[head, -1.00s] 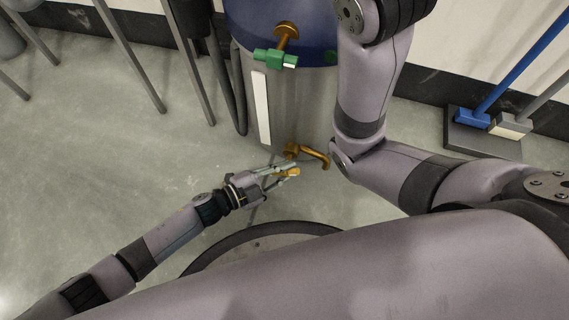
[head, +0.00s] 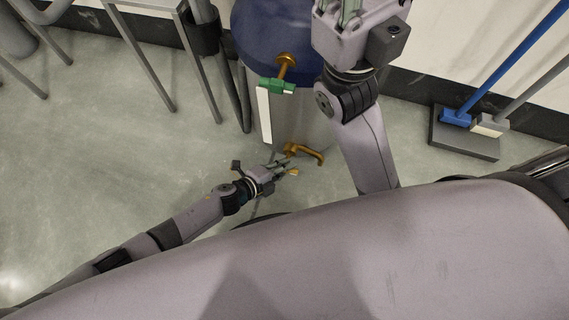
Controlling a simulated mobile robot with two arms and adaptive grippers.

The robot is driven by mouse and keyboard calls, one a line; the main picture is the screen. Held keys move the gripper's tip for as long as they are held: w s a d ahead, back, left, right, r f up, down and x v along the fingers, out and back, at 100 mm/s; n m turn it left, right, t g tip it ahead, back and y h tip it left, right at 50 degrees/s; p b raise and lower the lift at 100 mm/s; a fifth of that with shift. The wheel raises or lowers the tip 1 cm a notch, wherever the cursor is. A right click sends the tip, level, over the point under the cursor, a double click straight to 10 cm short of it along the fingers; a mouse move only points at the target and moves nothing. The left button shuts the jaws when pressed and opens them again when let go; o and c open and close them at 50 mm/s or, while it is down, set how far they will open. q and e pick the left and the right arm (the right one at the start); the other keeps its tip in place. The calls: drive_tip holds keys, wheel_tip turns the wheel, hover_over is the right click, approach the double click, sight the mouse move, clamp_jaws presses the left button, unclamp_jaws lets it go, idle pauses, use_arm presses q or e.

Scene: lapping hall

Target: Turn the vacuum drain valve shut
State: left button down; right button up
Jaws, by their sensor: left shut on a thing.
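The vacuum (head: 318,122) is a grey canister with a blue top, standing on the floor at the upper middle. Its drain valve is low on the front, with a curved brass spout (head: 308,153) pointing right. A small yellow valve handle (head: 294,172) shows just below the spout. My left gripper (head: 287,168) reaches in from the left and is shut on this handle, its fingers covering part of it. My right gripper (head: 347,10) is raised at the top edge, in front of the canister, partly cut off by the frame; its fingertips are not clear.
Metal table legs (head: 145,60) stand at the left. A blue broom (head: 510,62) and a grey base (head: 462,140) are at the right.

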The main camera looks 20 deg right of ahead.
idle(0.5)
use_arm(q)
drive_tip(key=c, duration=1.6)
unclamp_jaws()
drive_tip(key=shift+o, duration=0.2)
drive_tip(key=v, duration=1.2)
